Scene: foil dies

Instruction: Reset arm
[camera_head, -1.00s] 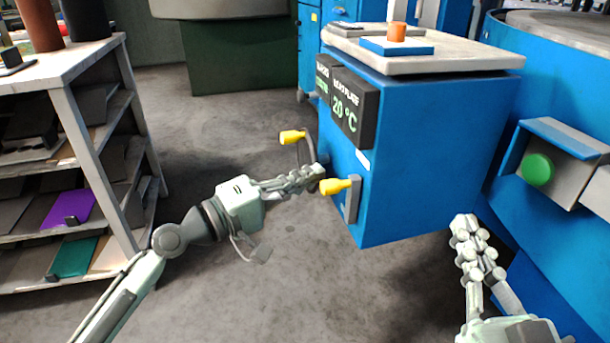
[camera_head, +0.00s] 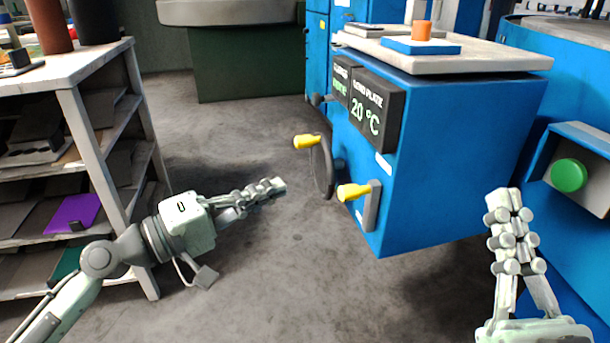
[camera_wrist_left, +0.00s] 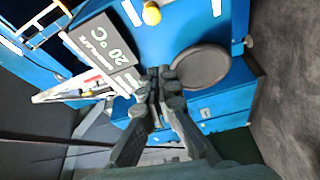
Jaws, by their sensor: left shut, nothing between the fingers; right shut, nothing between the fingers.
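My left gripper (camera_head: 277,186) is shut and empty in the head view, out over the grey floor. It is left of the blue machine's yellow-handled wheel and apart from it. In the left wrist view the left gripper (camera_wrist_left: 158,73) also shows shut, with the dark round wheel (camera_wrist_left: 203,67) behind its tips on the right. My right gripper (camera_head: 504,194) is shut and empty at the lower right of the head view, in front of the blue machine's right side and left of the green button.
The blue machine (camera_head: 440,170) carries a wheel with a yellow knob (camera_head: 308,142), a yellow-tipped lever (camera_head: 354,191) and a 20 °C display (camera_head: 375,103). A green button (camera_head: 569,175) is on the right. A shelf (camera_head: 95,165) stands at left. Floor between is clear.

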